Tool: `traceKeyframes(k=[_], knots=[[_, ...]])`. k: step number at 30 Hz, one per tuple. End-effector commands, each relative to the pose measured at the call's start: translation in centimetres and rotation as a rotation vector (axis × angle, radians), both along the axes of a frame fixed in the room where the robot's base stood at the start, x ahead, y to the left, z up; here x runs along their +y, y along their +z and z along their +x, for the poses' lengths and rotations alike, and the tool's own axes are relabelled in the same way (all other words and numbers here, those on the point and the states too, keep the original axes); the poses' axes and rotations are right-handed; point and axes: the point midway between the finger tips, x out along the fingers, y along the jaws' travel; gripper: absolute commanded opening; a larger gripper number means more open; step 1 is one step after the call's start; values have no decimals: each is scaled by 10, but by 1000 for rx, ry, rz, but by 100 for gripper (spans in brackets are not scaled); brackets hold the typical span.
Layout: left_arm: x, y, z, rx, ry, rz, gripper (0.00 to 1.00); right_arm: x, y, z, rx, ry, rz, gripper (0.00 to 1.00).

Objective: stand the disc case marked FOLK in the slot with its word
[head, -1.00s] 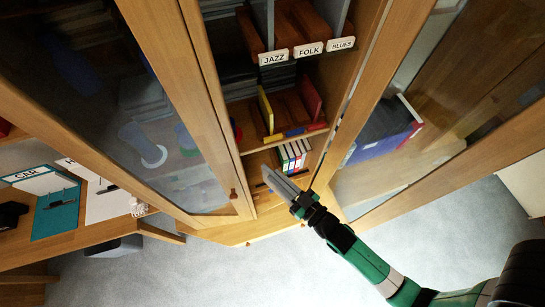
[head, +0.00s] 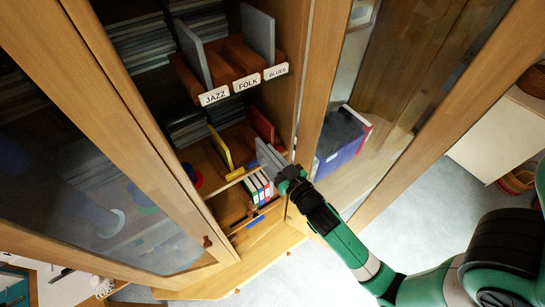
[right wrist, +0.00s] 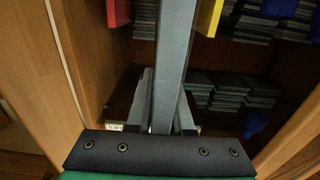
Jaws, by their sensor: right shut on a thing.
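My right gripper (head: 282,172) is shut on a thin grey disc case (head: 267,155), which points up and left from the jaws. In the right wrist view the case (right wrist: 175,60) shows nearly edge-on between the fingers; no word on it can be read. The reddish wooden rack (head: 231,59) is on a shelf above, with labels JAZZ, FOLK (head: 247,82) and BLUES in front. The held case is below and in front of the rack. Grey upright panels stand behind the JAZZ and BLUES labels; none shows behind FOLK. My left gripper is not in view.
A lower rack has a yellow panel (head: 220,146) and a red panel (head: 263,126). Coloured binders (head: 259,188) stand below the held case. Glass doors (head: 345,110) hang open on both sides of the cabinet. Stacks of dark cases (head: 140,42) fill the shelves.

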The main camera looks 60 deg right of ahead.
Motion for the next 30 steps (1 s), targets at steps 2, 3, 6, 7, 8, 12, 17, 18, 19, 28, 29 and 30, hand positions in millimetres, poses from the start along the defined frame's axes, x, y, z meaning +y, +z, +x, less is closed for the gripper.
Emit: traceKeyframes(k=[2,3,6,7,8,12,17,18,19,28,29,30], knots=[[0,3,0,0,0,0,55,-5,2,7,-1,-1,-1,0],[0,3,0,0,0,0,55,-6,1,10,-1,-1,-1,0],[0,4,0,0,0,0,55,-11,1,18,-1,-1,-1,0],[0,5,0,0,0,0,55,-12,1,20,-1,-1,-1,0],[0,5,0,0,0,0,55,-14,1,23,-1,-1,-1,0],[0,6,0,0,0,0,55,-20,1,34,-2,0,-1,0],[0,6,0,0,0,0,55,-28,1,47,-1,0,0,0],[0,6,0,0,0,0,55,-30,1,50,-1,0,-1,0],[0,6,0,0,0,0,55,-31,1,52,-1,0,-1,0],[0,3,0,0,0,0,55,-45,0,77,-2,0,0,0],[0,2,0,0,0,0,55,-47,0,79,-2,0,0,0],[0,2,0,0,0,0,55,-49,0,82,-2,0,0,0]])
